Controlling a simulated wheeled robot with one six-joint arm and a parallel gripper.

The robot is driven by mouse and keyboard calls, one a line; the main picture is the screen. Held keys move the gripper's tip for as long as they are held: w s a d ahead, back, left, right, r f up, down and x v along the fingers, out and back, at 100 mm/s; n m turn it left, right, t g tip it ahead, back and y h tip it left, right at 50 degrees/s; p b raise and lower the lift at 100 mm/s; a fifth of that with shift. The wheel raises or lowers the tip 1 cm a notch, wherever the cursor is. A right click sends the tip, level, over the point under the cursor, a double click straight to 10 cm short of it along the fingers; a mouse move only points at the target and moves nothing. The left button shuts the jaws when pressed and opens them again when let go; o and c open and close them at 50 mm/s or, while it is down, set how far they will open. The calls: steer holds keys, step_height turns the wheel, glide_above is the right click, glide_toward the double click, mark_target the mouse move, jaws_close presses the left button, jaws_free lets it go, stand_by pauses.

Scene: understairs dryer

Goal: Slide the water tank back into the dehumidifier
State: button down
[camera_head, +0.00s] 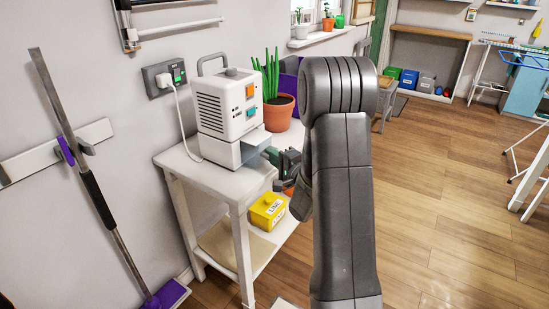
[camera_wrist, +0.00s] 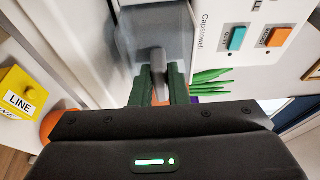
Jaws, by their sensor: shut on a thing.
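The white dehumidifier (camera_head: 228,108) stands upright on a small white table against the wall; its front with buttons also shows in the wrist view (camera_wrist: 255,50). The translucent grey-blue water tank (camera_head: 257,145) sticks partly out of its lower front, and it fills the upper middle of the wrist view (camera_wrist: 148,38). My gripper (camera_head: 272,156) is at the tank's outer end. In the wrist view its green fingers (camera_wrist: 160,80) are shut on the tank's grey handle. The tank's inner end is hidden inside the dehumidifier.
A potted plant (camera_head: 279,112) stands close behind the dehumidifier on the white table (camera_head: 195,170). A yellow box (camera_head: 267,212) sits on the lower shelf. A plugged cord (camera_head: 183,115) runs down beside the dehumidifier. A mop (camera_head: 90,180) leans at left.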

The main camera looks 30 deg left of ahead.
mark_target(261, 153)
steer(key=shift+w+a, duration=0.2)
steer(key=shift+a, duration=2.65)
steer(key=c, duration=1.3)
jaws_free()
steer(key=v, duration=1.3)
steer(key=shift+s+d+f, duration=0.1)
steer(key=shift+s+d, duration=0.05)
steer(key=shift+d, duration=0.25)
steer(key=shift+a, duration=0.1)
steer(key=x, duration=1.3)
steer(key=shift+a, duration=0.3)
steer(key=shift+d, duration=0.25)
